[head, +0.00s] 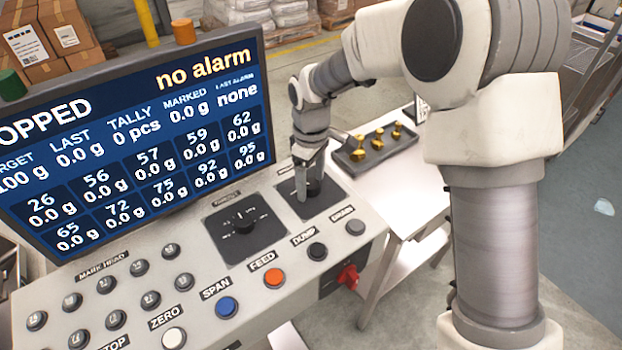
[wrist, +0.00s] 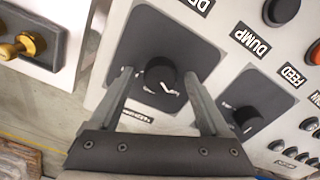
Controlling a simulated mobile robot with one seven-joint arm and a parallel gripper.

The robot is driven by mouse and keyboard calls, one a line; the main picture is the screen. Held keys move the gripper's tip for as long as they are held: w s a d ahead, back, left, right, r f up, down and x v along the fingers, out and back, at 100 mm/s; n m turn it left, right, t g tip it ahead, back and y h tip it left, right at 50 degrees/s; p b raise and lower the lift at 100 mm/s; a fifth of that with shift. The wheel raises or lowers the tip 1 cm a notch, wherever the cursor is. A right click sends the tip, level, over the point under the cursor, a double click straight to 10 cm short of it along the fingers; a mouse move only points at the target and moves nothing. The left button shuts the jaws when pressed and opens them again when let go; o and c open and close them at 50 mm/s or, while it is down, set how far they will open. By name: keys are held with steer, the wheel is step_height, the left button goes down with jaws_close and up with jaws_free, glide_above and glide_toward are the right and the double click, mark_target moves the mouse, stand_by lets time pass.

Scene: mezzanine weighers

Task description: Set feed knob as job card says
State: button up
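Two black knobs sit on dark square plates on the sloped console (head: 345,232). My gripper (head: 309,182) points down over the right-hand knob (head: 313,188). In the wrist view its two fingers (wrist: 159,74) stand open on either side of that knob (wrist: 160,76), with gaps visible. The other knob (head: 243,222) is to the left, free of the gripper; it also shows in the wrist view (wrist: 246,117). The right-hand knob's label is too small to read. I see no readable job card. The screen (head: 140,140) reads "no alarm" and "...OPPED".
Buttons marked ZERO, SPAN, FEED (head: 274,278) and DUMP line the console's front, with a red switch (head: 347,276) on its end face. A tray of brass weights (head: 352,164) stands on a white side table (head: 415,190) behind the gripper. Cartons stand at the back left.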

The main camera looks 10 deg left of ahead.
mark_target(311, 183)
step_height(311, 183, up, 18)
steer(key=shift+f, duration=0.25)
stand_by(0.3)
steer(key=s+d+r+m+t, duration=0.25)
steer(key=d+r+m, duration=0.2)
steer(key=d, duration=0.45)
steer(key=s+d+f+m+t, duration=0.1)
steer(key=s+d+m+t, duration=0.2)
steer(key=s+d+m, duration=0.7)
steer(key=s+d, duration=0.7)
steer(key=d, duration=0.1)
steer(key=shift+f, duration=0.2)
steer(key=shift+d, duration=0.1)
